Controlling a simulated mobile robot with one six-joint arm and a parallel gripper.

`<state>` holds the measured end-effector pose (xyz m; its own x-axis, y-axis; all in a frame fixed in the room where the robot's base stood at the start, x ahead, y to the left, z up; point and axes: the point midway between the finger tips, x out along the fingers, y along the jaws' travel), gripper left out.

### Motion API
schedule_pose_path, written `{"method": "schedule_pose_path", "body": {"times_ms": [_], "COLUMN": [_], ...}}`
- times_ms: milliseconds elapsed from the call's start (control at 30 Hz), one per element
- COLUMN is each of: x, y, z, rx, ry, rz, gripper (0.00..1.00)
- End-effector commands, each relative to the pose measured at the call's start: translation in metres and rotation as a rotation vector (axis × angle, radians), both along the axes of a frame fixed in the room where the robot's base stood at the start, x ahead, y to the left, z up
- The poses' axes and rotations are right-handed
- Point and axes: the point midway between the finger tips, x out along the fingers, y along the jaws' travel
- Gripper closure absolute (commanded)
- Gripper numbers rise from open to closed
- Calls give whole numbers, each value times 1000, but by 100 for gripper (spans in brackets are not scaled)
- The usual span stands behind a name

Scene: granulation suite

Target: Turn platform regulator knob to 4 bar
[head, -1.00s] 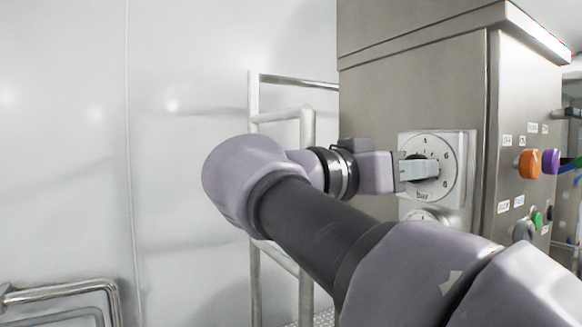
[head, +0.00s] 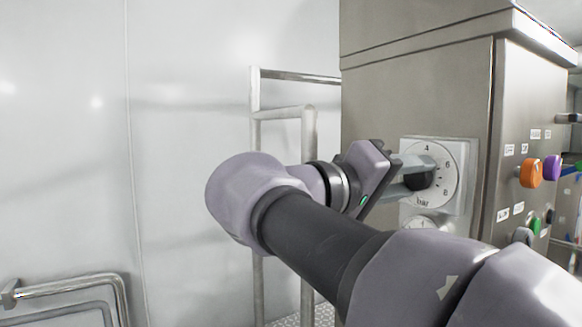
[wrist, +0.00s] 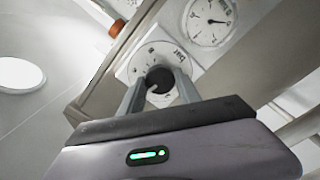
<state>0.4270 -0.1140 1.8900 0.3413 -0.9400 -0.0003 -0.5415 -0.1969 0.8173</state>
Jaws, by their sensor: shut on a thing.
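The regulator dial (head: 448,174) is a white round face marked 4, 6, 8 and "bar" on a square plate on the side of the steel cabinet. Its black knob (head: 419,180) sits at the middle of the face. My gripper (head: 416,175) reaches it from the left, with its two fingers shut on the knob, one above and one below. In the wrist view the fingers hold the black knob (wrist: 159,80) from both sides, and the dial face (wrist: 141,63) is partly covered. The knob's pointer is hidden, so I cannot tell its setting.
A round gauge (wrist: 211,20) with a needle is beside the dial, below it in the head view. The cabinet front carries an orange knob (head: 530,173), a purple knob (head: 553,167) and small labels. Metal railings (head: 282,112) stand left of the cabinet.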

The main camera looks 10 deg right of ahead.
Motion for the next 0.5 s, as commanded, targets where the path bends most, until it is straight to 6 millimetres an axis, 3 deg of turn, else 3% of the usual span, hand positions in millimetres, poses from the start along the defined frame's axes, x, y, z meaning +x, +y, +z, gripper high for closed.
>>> {"method": "schedule_pose_path", "body": {"times_ms": [500], "x": [0], "y": [0], "z": [0], "rx": [-48], "ry": [133], "rz": [0], "gripper": [100]}}
